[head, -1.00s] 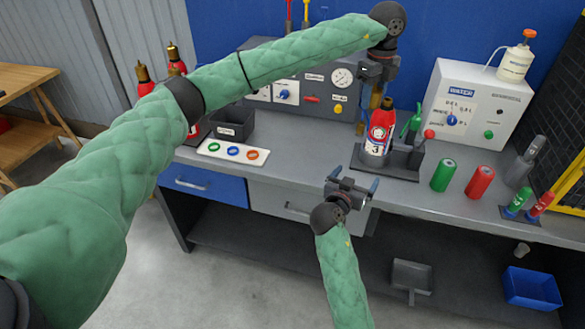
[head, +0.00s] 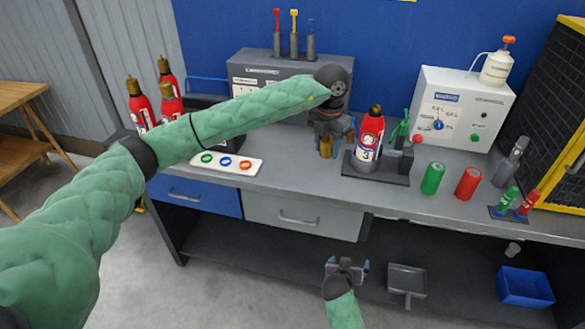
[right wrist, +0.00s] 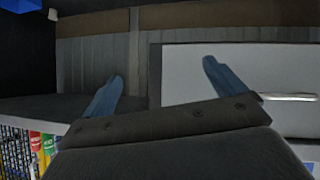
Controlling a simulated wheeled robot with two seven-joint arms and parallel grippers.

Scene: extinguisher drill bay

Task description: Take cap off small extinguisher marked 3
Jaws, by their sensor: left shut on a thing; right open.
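The small red extinguisher marked 3 (head: 367,148) stands upright in a dark holder (head: 376,173) on the bench, its neck showing at the top. My left gripper (head: 328,140) is just left of it, shut on a brass-coloured cap (head: 326,148). The cap is apart from the extinguisher and low over the bench; I cannot tell whether it touches the bench top. My right gripper (head: 346,268) is open and empty, below the bench's front edge. Its two blue fingers show apart in the right wrist view (right wrist: 163,75).
Green (head: 433,178) and red (head: 468,183) cylinders stand to the right on the bench. A white tray (head: 212,172) with coloured rings lies left. Several larger brass-topped extinguishers (head: 139,103) stand at the back left. A white water unit (head: 458,115) stands behind.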

